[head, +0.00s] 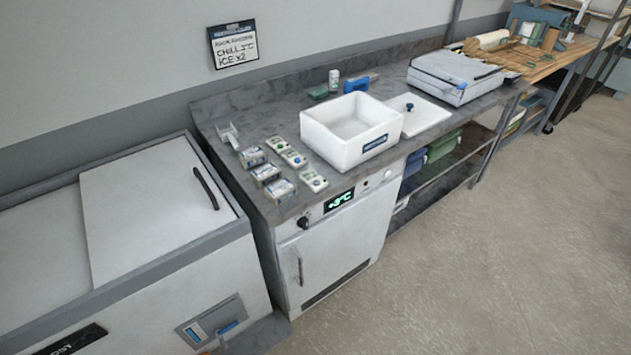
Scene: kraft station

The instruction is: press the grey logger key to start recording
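Several small devices lie in two rows on the dark counter (235,105). The right row holds slim white units: a back one (277,143), a middle one (294,159) and a front one (313,181) with a blue round spot. The left row holds grey-white boxes: a back one (252,156), a middle one (266,172) and a front one (279,190). I cannot tell which is the logger, and a grey key is too small to make out. My gripper is not in view.
An open white foam box (335,150) stands right of the devices, its lid (425,118) beside it. Below is a white fridge (335,250) with a green-lit display (339,201). A chest freezer (150,210) stands left. The floor (480,260) at right is clear.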

